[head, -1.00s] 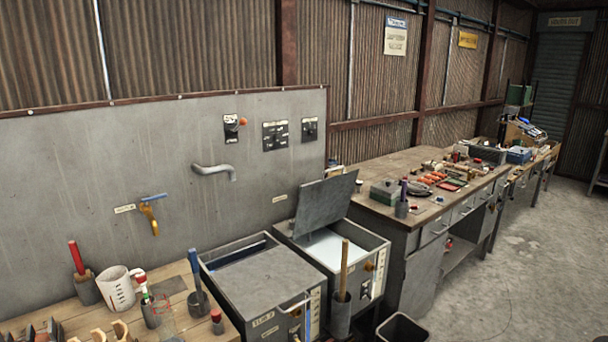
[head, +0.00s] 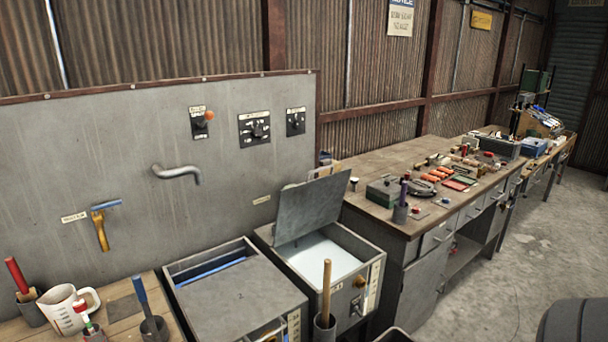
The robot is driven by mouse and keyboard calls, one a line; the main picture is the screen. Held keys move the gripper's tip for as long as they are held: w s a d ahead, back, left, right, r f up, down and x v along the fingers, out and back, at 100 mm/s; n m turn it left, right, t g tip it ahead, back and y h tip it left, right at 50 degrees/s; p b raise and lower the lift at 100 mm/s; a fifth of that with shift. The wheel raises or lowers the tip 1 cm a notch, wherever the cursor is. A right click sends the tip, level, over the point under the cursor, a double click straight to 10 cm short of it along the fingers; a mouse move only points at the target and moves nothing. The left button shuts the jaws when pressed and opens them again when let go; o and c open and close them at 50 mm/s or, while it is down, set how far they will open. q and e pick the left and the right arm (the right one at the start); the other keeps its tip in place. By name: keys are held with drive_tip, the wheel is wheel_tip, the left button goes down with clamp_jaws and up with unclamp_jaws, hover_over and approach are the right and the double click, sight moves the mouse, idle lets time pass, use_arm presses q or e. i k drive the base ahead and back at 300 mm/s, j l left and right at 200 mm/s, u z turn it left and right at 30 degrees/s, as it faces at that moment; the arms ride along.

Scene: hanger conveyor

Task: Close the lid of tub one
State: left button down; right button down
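Two grey metal tubs stand side by side below the grey wall panel. The right tub (head: 366,263) has its grey lid (head: 311,210) tilted up at the back, and white contents (head: 322,256) show inside. The left tub (head: 296,322) has a flat grey lid (head: 238,300) lying over most of its top. A gap at its back edge shows something blue. I cannot read from the labels which tub is tub one. Neither of my grippers is in view.
A holder with a wooden-handled tool (head: 326,293) stands before the right tub. A measuring jug (head: 69,307) and a blue-handled tool (head: 144,303) stand on the left bench. A cluttered workbench (head: 361,207) runs right. A dark rounded shape (head: 578,322) fills the lower right corner.

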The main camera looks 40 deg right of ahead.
sight(306, 208)
drive_tip(key=i+l, duration=0.1)
drive_tip(key=l, duration=0.3)
drive_tip(key=i+l, duration=0.1)
drive_tip(key=l, duration=0.25)
drive_tip(key=i+l, duration=0.1)
drive_tip(key=l, duration=0.65)
drive_tip(key=i, duration=0.1)
